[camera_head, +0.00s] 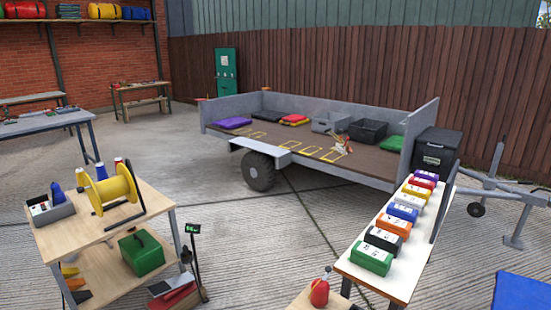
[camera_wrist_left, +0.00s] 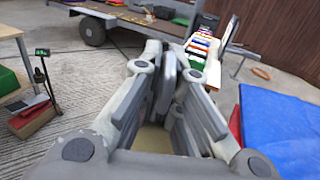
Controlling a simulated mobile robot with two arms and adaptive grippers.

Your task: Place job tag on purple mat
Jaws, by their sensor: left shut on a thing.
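A flat purple mat (camera_head: 233,122) lies on the left part of the trailer bed in the head view. My left gripper (camera_wrist_left: 172,75) shows only in the wrist view, with its two fingers close around a thin grey slab-like piece (camera_wrist_left: 165,85), seen nearly edge-on. This piece appears to be the job tag, but its face and any print are hidden. The gripper is well away from the trailer, which is at the top of the wrist view. My right gripper is in neither view.
The grey-sided trailer (camera_head: 215,109) also holds dark bins (camera_head: 367,130), red and green items. A narrow table (camera_head: 349,262) bears several coloured boxes. A wooden cart (camera_head: 80,242) with a yellow reel stands left. A blue sheet (camera_wrist_left: 280,130) lies right. Concrete floor between is open.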

